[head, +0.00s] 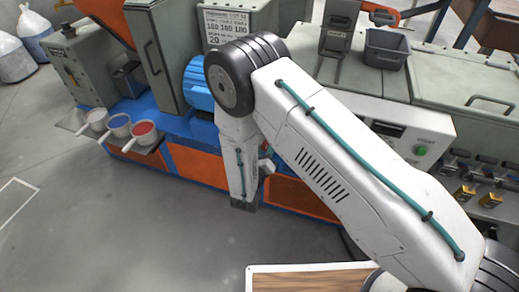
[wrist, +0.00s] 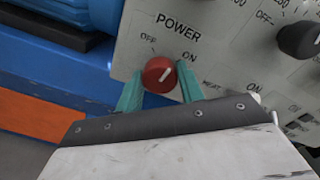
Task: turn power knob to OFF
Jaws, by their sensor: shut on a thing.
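The red power knob (wrist: 158,75) sits on a pale grey panel (wrist: 218,48) in the wrist view, below the printed word POWER. OFF is printed at its upper left and ON at its upper right. The knob's white mark slants up and right, toward the ON side. My gripper (wrist: 160,86) has its two teal fingers on either side of the knob and is shut on it. The dark gripper body hides the area below the knob. In the head view my arm hides the knob and the gripper.
A black knob (wrist: 299,39) with its own OFF label is at the right of the panel. Blue and orange machine casing lies to the left in the wrist view. In the head view, several white-handled cups (head: 120,126) stick out at the left, and the grey floor in front is open.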

